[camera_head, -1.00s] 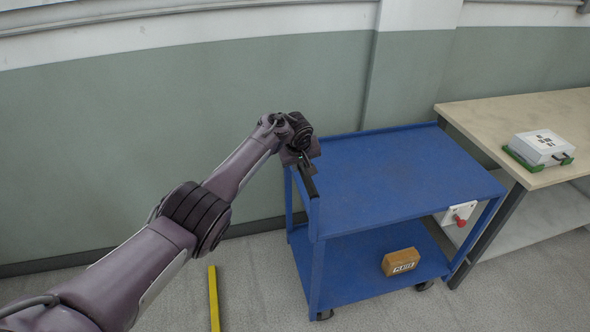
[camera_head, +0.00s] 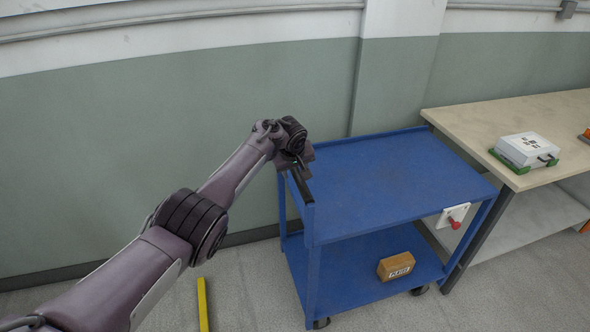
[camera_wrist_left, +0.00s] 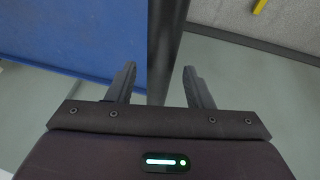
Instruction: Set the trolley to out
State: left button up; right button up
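The blue two-shelf trolley (camera_head: 385,185) stands in front of the green wall, left of the bench. Its dark handle bar (camera_head: 304,188) runs along its left end. My left gripper (camera_head: 299,163) is at the far part of this handle, and the head view hides its fingers. In the left wrist view the fingers (camera_wrist_left: 159,70) are apart, with the dark handle bar (camera_wrist_left: 164,40) running between them. Gaps show on both sides of the bar. The trolley's blue top (camera_wrist_left: 75,35) lies to the left there. My right gripper is not in view.
A brown labelled box (camera_head: 396,266) sits on the lower shelf. A white plate with a red knob (camera_head: 453,222) is at the trolley's right end. The bench (camera_head: 540,115) stands close on the right, bearing a white case (camera_head: 527,149). A yellow floor strip (camera_head: 203,305) lies on open floor at left.

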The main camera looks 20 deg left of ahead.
pick_arm(q)
jog(key=shift+r, duration=0.1)
jog(key=shift+s+d+r+p, duration=0.1)
jog(key=shift+s+r+p, duration=0.1)
jog(key=shift+r+p, duration=0.3)
jog(key=v, duration=0.6)
jog(key=shift+s+r, duration=0.2)
